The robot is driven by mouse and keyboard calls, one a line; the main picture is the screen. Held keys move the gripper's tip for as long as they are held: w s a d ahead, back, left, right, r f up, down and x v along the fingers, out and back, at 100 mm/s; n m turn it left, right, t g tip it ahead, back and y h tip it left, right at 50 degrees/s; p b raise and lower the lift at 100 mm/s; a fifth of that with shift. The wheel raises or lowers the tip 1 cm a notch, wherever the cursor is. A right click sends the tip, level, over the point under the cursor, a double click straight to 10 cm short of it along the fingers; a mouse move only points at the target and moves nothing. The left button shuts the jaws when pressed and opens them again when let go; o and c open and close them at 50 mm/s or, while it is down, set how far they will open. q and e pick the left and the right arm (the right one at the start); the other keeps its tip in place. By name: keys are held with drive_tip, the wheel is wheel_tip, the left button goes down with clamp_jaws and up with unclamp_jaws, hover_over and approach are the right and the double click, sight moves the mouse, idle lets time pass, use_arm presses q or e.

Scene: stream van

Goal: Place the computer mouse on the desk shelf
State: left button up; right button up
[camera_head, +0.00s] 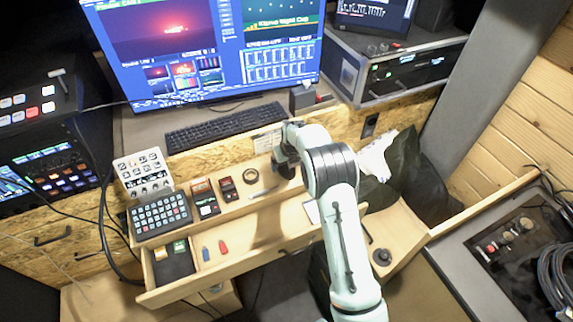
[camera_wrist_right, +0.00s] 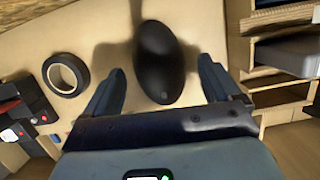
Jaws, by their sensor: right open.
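The black computer mouse (camera_wrist_right: 160,62) lies on the light wooden desk surface (camera_wrist_right: 100,35) in the right wrist view. My right gripper (camera_wrist_right: 160,82) is open, with one finger on each side of the mouse's near part and visible gaps between. In the head view my right gripper (camera_head: 287,166) is low over the desk, below the keyboard, and hides the mouse. A raised grey shelf surface (camera_head: 150,128) runs along the back under the monitor. My left gripper is not in view.
A black keyboard (camera_head: 224,127) rests on the raised surface. A tape roll (camera_head: 251,176) and small boxed devices (camera_head: 205,198) lie left of my gripper. A keypad (camera_head: 160,216) stands farther left. An open drawer (camera_head: 215,270) juts out in front, holding small sticks.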

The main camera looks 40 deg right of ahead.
sight(290, 172)
drive_tip(key=v, duration=1.1)
drive_tip(key=shift+s+f, duration=0.1)
